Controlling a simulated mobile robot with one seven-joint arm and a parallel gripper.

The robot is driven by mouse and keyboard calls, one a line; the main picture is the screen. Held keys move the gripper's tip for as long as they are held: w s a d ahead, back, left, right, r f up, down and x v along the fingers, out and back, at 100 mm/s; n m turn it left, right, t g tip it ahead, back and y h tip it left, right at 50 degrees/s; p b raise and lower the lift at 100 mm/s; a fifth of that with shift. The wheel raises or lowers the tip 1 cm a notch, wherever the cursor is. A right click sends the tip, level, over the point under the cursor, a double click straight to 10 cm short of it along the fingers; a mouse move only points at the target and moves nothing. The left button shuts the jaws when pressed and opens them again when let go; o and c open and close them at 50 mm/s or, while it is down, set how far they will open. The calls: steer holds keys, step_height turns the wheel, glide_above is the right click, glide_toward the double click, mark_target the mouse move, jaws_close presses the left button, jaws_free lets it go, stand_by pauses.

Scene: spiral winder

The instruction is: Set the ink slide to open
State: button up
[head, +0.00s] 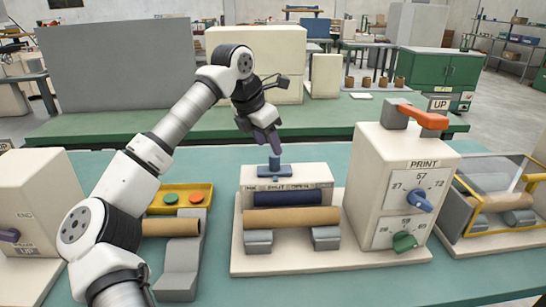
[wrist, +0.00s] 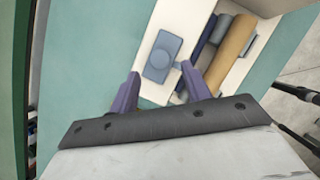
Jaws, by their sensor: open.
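The ink slide is a blue block with a round upright knob (head: 275,165) on top of a cream ink box (head: 322,172). It stands above the lettering that seems to read INK, SHUT, OPEN, nearer SHUT than OPEN. My gripper (head: 268,143), with purple fingers, is just above and slightly left of the knob in the head view. In the wrist view the fingers are apart and empty, and the knob (wrist: 163,57) lies ahead of the gap between the fingertips (wrist: 160,88). It looks untouched, though the exact height gap is hard to tell.
A brown roll (head: 290,218) and a dark blue roller (head: 290,198) lie in front of the ink box. Right stands a cream PRINT unit (head: 375,160) with a blue dial, green knob and orange lever.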

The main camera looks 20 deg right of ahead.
mark_target(274, 156)
steer(key=x, duration=0.6)
steer(key=shift+d+f, duration=0.1)
steer(key=shift+c, duration=0.3)
jaws_close()
